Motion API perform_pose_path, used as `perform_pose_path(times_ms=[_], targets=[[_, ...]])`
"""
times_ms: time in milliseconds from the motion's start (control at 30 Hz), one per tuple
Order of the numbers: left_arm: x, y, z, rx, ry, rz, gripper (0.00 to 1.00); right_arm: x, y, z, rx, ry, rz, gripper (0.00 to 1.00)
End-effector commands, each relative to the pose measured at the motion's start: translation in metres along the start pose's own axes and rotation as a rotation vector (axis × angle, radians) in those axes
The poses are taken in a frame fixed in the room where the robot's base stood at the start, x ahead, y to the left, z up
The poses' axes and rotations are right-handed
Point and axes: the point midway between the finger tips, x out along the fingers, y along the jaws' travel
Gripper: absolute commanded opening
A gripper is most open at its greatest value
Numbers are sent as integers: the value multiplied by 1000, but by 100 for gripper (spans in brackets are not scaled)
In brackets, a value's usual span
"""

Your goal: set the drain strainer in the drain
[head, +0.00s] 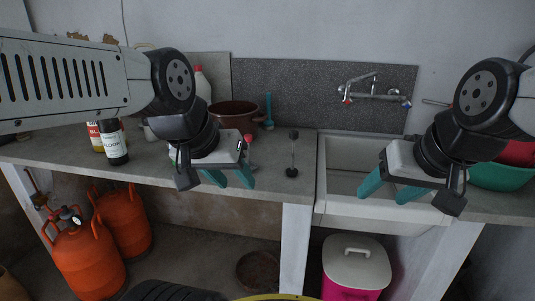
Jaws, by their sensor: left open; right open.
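A small dark round piece with a thin upright stem and a dark top (292,172) stands on the counter left of the sink; it may be the drain strainer, but I cannot tell for sure. The pale sink (345,181) is set into the counter at the right. I cannot make out the drain in its basin. My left gripper (231,181) is open and empty over the counter's front edge, left of the dark piece and apart from it. My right gripper (387,195) is open and empty over the sink and hides part of it.
A brown pot (235,115), a teal brush-like tool (269,108) and a dark bottle (113,145) stand on the counter (270,185). A tap (374,90) is on the wall above the sink. A green basin (500,177) is at the right. Orange gas cylinders (85,262) stand below.

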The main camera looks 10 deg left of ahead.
Motion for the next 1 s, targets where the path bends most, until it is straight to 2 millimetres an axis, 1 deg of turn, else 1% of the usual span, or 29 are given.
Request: perform_pose_path(times_ms=[67,133,167,200,267,300,367,400,467,500,567,600,700,800,900,1000], targets=[[6,-5,-11,3,13,-19,54,0,0,0,0,0,0,60],[16,-14,-30,14,43,-52,54,0,0,0,0,0,0,60],[22,-19,-41,21,59,-69,54,0,0,0,0,0,0,60],[31,-26,-58,36,87,-94,54,0,0,0,0,0,0,60],[48,-39,-86,62,134,-130,54,0,0,0,0,0,0,60],[60,-48,-106,84,169,-151,54,0,0,0,0,0,0,60],[79,-60,-133,121,220,-174,54,0,0,0,0,0,0,60],[92,-67,-150,144,254,-183,54,0,0,0,0,0,0,60],[113,-77,-174,179,307,-189,54,0,0,0,0,0,0,60],[127,-83,-188,201,342,-188,54,0,0,0,0,0,0,60],[148,-91,-208,233,397,-178,54,0,0,0,0,0,0,60],[162,-96,-219,251,434,-167,54,0,0,0,0,0,0,60],[197,-107,-242,286,533,-125,54,0,0,0,0,0,0,60],[228,-116,-257,299,643,-69,54,0,0,0,0,0,0,60],[250,-124,-266,293,756,-10,54,0,0,0,0,0,0,60],[262,-130,-269,277,850,36,54,0,0,0,0,0,0,60]])
